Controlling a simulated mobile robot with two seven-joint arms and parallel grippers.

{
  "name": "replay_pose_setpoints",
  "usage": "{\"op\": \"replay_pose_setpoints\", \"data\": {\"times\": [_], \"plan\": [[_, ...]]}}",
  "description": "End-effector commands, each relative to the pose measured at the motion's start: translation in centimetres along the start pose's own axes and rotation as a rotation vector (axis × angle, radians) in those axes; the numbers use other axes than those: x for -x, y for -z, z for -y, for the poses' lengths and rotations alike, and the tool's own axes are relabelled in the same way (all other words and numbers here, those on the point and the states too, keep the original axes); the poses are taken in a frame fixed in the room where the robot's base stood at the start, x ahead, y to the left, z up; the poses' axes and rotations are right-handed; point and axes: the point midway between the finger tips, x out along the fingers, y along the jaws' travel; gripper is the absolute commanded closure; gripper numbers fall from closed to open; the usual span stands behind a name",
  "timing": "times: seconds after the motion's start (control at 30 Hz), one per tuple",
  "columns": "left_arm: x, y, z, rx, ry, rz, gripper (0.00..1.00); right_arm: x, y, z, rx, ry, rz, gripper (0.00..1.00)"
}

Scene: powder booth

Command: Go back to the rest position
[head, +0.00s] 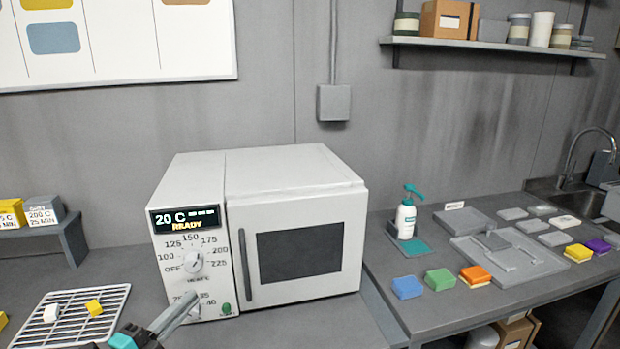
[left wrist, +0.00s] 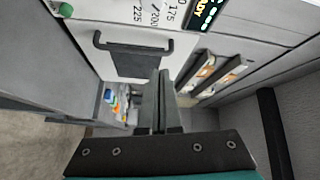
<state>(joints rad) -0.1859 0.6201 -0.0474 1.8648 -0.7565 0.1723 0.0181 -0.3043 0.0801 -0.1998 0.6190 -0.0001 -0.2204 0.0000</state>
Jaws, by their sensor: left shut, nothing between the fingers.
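My left gripper (head: 184,313) comes in at the bottom of the head view, in front of the lower control panel of the white oven (head: 290,170). In the left wrist view its two dark fingers (left wrist: 156,98) are together with nothing between them. It hides part of the lower dial; I cannot tell if it touches the panel. The oven door (head: 345,250) is shut, and its display (head: 187,219) reads 20 C and READY. My right gripper is in neither view.
On the right bench (head: 440,318) are a pump bottle (head: 405,219), coloured blocks, a grey tray (head: 540,268) and a sink. A shelf (head: 490,44) hangs above.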

Motion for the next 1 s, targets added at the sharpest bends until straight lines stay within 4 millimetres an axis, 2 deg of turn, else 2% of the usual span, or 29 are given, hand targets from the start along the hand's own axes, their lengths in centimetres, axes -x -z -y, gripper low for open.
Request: {"op": "replay_pose_setpoints", "data": {"times": [0.23,0.37,0.47,0.57,0.7,0.8,1.0], "plan": [[2.7,-1.5,-2.5,0.355,0.022,0.371,1.0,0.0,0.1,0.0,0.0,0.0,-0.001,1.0],[5.2,-1.7,-5.2,0.538,-0.026,0.563,1.0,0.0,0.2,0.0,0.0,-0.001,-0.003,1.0],[7.6,-1.1,-7.8,0.677,-0.091,0.706,1.0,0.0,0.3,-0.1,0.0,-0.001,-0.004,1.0],[10.3,0.3,-10.5,0.809,-0.178,0.842,1.0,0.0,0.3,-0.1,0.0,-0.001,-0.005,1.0],[14.2,3.3,-13.8,0.971,-0.327,1.005,1.0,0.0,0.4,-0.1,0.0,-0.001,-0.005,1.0],[16.5,5.6,-15.4,1.055,-0.43,1.091,1.0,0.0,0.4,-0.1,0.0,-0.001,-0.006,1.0],[20.4,10.0,-17.2,1.173,-0.616,1.208,1.0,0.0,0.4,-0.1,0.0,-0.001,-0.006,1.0]]}}
